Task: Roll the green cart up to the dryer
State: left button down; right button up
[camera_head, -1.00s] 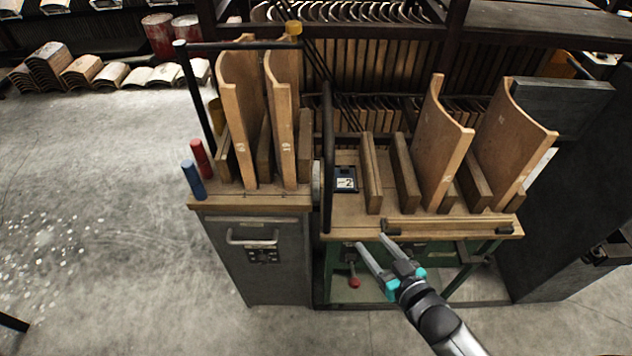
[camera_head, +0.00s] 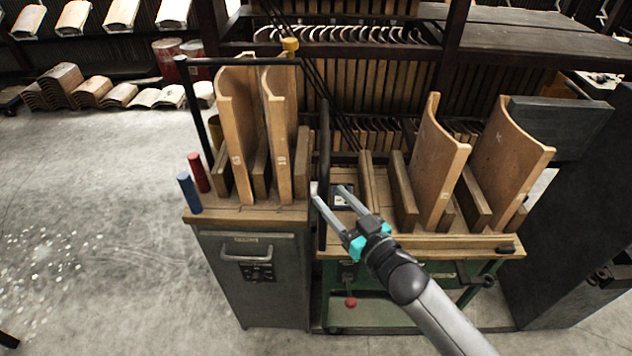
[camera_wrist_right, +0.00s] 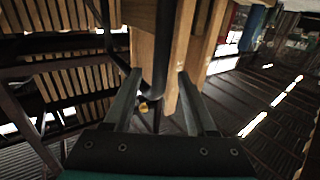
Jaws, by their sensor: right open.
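The green cart (camera_head: 430,301) stands at the right of centre in the head view, with a green lower frame and a wooden top holding two upright curved boards. My right gripper (camera_head: 327,190) is open at the cart's left end. Its fingertips are close to a dark upright bar (camera_head: 325,150). In the right wrist view a dark bar (camera_wrist_right: 162,45) shows between and beyond the open fingers (camera_wrist_right: 160,85); contact cannot be told. I cannot tell which thing is the dryer. My left gripper is not in view.
A grey cabinet (camera_head: 265,290) with curved boards on its wooden top stands directly left of the cart. A dark rack of boards (camera_head: 375,90) is behind. A dark grey structure (camera_head: 575,220) stands at the right. Open floor (camera_head: 90,220) lies left.

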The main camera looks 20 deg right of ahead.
jog(key=b+x, duration=0.1)
jog(key=x, duration=0.6)
grip_shut()
dwell(0.5)
jog(key=shift+f, duration=0.1)
dwell(0.9)
